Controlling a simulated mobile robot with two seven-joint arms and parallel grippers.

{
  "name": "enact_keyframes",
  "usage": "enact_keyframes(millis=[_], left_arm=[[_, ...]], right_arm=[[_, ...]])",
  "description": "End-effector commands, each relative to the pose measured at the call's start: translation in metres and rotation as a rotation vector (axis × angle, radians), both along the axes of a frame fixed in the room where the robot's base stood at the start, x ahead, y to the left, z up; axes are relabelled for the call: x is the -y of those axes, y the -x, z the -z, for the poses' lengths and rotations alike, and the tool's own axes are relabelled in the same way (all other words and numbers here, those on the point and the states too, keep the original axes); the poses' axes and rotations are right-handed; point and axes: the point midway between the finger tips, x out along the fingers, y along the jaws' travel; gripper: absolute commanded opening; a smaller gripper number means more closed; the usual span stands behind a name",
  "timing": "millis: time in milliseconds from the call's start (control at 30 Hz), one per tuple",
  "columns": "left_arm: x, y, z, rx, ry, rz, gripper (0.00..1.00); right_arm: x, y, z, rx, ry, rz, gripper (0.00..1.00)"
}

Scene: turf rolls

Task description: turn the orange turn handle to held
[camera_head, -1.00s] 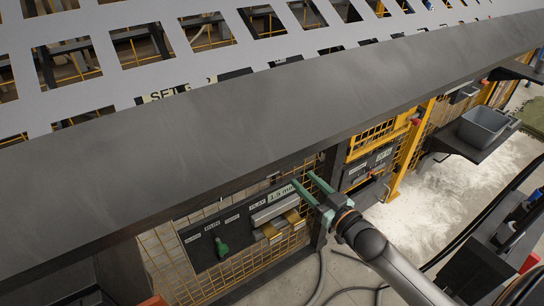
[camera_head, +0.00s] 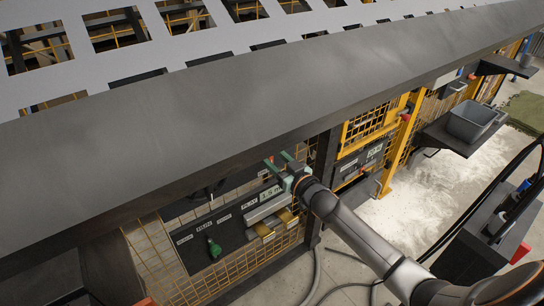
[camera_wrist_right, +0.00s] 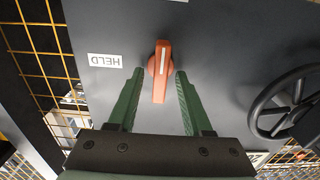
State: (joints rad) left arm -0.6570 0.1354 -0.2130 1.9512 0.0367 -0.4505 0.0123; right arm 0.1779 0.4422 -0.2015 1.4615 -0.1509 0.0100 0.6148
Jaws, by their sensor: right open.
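The orange turn handle (camera_wrist_right: 160,72) is on a dark grey panel (camera_wrist_right: 215,40) in the right wrist view. Its white line runs up and down the picture, and a white label reading HELD (camera_wrist_right: 105,60) sits to its left, upside down. My right gripper (camera_wrist_right: 157,78) is open, with one green finger on each side of the handle and a gap on both sides. In the head view my right gripper (camera_head: 278,165) reaches under the dark beam; the handle is hidden there. My left gripper is not in view.
A black handwheel (camera_wrist_right: 287,103) is right of the handle. In the head view, a long dark beam (camera_head: 240,85) hangs over the work area. A lower panel with a green handle (camera_head: 214,248) and labels is below. A grey bin (camera_head: 470,122) stands on a shelf at right.

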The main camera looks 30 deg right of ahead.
Motion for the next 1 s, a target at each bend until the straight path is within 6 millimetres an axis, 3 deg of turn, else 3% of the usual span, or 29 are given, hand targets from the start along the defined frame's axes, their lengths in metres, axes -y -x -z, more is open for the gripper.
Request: enact_keyframes(millis=[200, 633, 1000], left_arm=[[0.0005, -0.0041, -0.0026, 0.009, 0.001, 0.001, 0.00], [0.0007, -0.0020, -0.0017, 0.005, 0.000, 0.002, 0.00], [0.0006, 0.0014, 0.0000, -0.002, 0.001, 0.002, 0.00]], right_arm=[[-0.0002, -0.0001, 0.0000, 0.000, -0.001, 0.000, 0.49], [-0.0002, 0.0001, 0.0000, 0.000, -0.001, 0.000, 0.01], [-0.0002, 0.0001, 0.0001, 0.000, -0.001, 0.000, 0.00]])
